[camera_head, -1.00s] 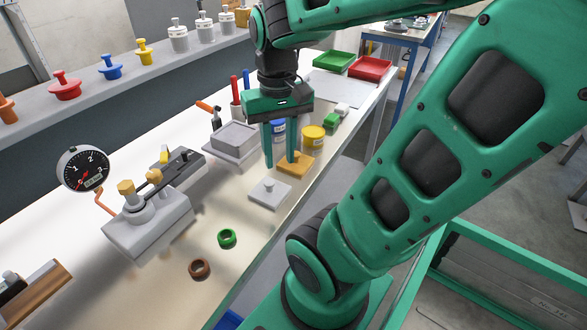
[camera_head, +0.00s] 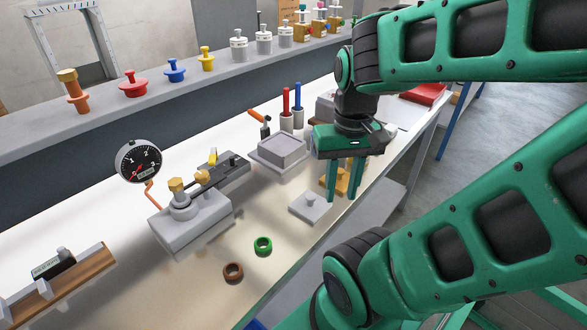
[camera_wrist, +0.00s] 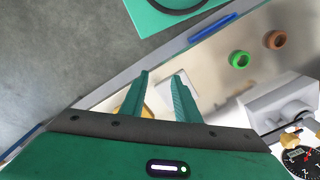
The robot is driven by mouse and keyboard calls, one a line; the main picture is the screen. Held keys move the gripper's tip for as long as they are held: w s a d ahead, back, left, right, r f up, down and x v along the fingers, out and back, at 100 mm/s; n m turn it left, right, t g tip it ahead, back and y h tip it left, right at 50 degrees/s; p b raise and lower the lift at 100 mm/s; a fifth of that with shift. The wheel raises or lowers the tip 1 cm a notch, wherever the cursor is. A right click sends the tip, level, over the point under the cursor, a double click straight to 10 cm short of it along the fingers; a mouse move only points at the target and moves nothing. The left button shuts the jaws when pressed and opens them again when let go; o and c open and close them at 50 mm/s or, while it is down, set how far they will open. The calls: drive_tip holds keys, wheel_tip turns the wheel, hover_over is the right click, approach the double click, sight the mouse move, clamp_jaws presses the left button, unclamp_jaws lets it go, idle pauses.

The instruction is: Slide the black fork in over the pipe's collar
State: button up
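The fixture with the pipe is a light grey block (camera_head: 192,222) left of centre in the head view, with a brass-capped upright fitting (camera_head: 177,190) on top. A black slide piece (camera_head: 226,171), which looks like the fork, lies behind it, with a brass knob (camera_head: 202,177) at its near end. I cannot make out the fork's tines or whether they touch the collar. My gripper (camera_head: 343,196) points down to the right of the fixture, well apart from it. It is open and empty; both fingers (camera_wrist: 160,77) show apart in the wrist view.
A dial gauge (camera_head: 138,161) on an orange tube stands left of the fixture. Green (camera_head: 263,245) and brown (camera_head: 233,272) rings lie on the front of the bench. A grey tray (camera_head: 278,152) stands behind.

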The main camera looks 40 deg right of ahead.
drive_tip(key=w+r, duration=0.4)
drive_tip(key=w, duration=0.2)
drive_tip(key=n, duration=0.4)
approach(231, 157)
wheel_tip(231, 157, down, 9)
drive_tip(key=shift+a+r, duration=0.1)
drive_tip(key=shift+c, duration=0.2)
clamp_jaws()
